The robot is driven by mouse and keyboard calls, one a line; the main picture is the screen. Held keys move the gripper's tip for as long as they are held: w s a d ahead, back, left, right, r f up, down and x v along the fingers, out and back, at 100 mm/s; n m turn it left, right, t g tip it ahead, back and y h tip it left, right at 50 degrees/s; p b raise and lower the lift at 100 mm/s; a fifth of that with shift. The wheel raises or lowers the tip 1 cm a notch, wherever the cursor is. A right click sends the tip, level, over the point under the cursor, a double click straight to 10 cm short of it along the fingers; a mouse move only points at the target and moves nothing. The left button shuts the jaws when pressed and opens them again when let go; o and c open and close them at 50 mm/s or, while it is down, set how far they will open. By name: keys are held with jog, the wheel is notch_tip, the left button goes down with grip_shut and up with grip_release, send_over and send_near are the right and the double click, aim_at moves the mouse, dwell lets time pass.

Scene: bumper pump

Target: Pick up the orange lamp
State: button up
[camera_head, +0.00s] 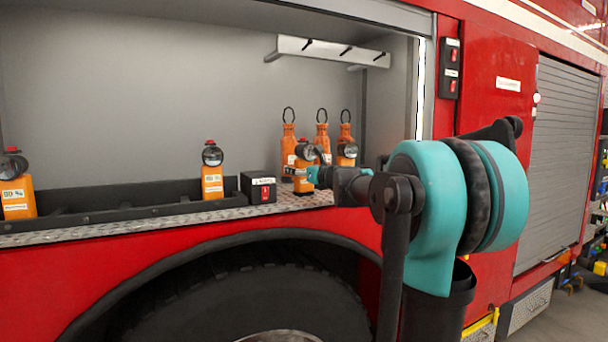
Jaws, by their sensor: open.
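Several orange lamps stand in the open compartment of the red truck. One orange lamp (212,184) with a round dark-rimmed lens and red top stands upright near the middle. Another lamp (17,203) is at the far left. At the right, a front lamp (302,183) stands before a cluster of orange lamps (288,143) with black loops on top. My gripper (314,175), small and teal-tipped, is at the right side of the front lamp. It is open; its fingers are hard to make out, and I cannot tell whether they touch the lamp.
A black box with a red switch (259,188) stands left of the front lamp. A black tray (110,215) runs along the compartment's front edge. A grey hook rail (330,50) hangs above. The compartment's right wall is close beyond the lamps.

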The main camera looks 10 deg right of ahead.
jog(key=shift+x, duration=0.85)
grip_shut()
